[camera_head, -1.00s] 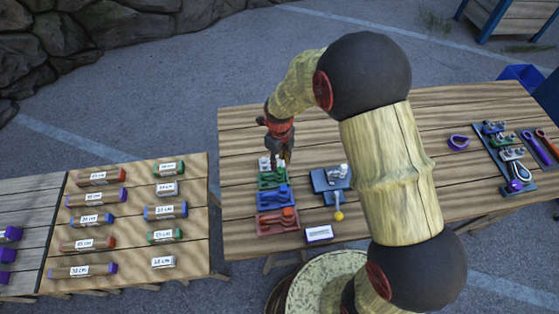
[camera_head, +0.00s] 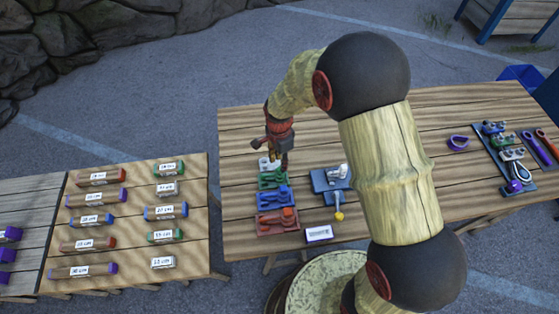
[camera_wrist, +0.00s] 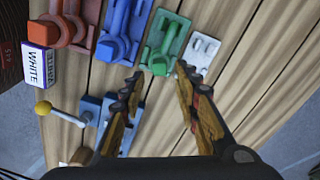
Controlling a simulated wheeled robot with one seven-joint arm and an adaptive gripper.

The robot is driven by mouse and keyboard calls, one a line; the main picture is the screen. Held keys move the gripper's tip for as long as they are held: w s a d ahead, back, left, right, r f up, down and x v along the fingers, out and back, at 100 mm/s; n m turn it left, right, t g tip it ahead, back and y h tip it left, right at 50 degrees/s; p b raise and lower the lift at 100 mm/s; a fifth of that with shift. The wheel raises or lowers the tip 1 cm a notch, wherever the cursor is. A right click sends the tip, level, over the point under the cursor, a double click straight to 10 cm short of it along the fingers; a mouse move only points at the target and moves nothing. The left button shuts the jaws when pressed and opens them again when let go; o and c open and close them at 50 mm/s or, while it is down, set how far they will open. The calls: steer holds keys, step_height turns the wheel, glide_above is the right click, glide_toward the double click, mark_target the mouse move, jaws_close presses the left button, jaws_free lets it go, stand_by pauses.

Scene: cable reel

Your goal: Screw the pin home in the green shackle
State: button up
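The green shackle (camera_head: 271,180) lies on a green base in a row of coloured shackles at the left of the middle table. How deep the pin sits I cannot tell. My gripper (camera_wrist: 156,80) is open and empty, its two fingers apart just short of the green shackle in the wrist view. In the head view my gripper (camera_head: 280,166) hangs over the back of the row and partly hides it.
Blue (camera_head: 274,197) and red (camera_head: 278,219) shackles stand in front of the green one, a white piece (camera_wrist: 203,50) behind it. A blue fixture (camera_head: 320,182) with a yellow-knobbed lever and a white-labelled box (camera_head: 319,234) are close by. Bare planks lie behind the row.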

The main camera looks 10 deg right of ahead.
mark_target(279, 169)
stand_by(0.4)
steer(key=shift+f+b, duration=1.4)
steer(key=shift+f, duration=0.85)
steer(key=shift+c, duration=0.8)
jaws_close()
steer(key=m, duration=0.3)
steer(key=shift+m, duration=2.1)
